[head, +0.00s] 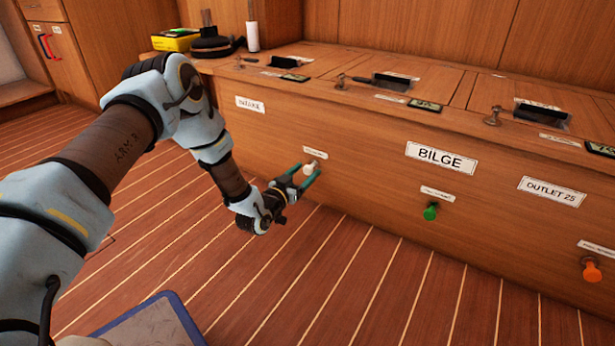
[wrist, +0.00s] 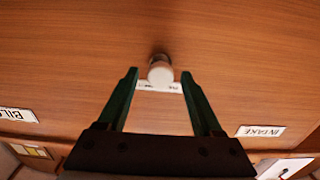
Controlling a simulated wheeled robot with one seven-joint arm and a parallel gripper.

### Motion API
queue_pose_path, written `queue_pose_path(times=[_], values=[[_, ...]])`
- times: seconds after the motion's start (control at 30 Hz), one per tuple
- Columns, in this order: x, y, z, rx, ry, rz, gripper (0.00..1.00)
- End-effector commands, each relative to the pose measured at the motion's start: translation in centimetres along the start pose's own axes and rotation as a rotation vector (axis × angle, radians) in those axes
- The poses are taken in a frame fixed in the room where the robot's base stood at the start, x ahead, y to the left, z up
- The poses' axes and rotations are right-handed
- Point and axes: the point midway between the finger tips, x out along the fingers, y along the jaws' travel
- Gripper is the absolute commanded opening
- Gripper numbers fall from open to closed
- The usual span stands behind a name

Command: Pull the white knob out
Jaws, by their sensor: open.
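The white knob (head: 309,168) sticks out of the wooden front panel, below a small white label (head: 315,153). In the wrist view the knob (wrist: 160,72) is at the upper middle, just beyond and between the two green fingertips. My gripper (head: 308,174) is open, its teal fingers on either side of the knob in the head view. In the wrist view my gripper (wrist: 160,76) shows clear gaps on both sides of the knob. Whether the fingertips reach fully past the knob's head is hard to tell.
A green knob (head: 431,212) and an orange knob (head: 591,271) sit further right on the same panel. Plates read BILGE (head: 440,157) and OUTLET 25 (head: 552,191). The countertop above holds black handles (head: 395,80).

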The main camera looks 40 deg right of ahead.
Motion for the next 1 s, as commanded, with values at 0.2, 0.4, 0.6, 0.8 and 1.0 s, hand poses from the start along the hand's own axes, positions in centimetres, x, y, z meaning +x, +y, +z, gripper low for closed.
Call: queue_pose_path(times=[0.2,0.4,0.6,0.8,1.0], values=[[1.6,0.0,0.1,-0.001,-0.001,-0.001,0.67],[1.7,0.0,-0.1,-0.001,-0.001,-0.001,0.67],[1.7,0.0,0.0,-0.001,-0.001,-0.001,0.54],[1.7,0.0,0.0,-0.001,-0.001,-0.001,0.31],[1.7,0.0,0.0,-0.001,-0.002,-0.001,0.09]])
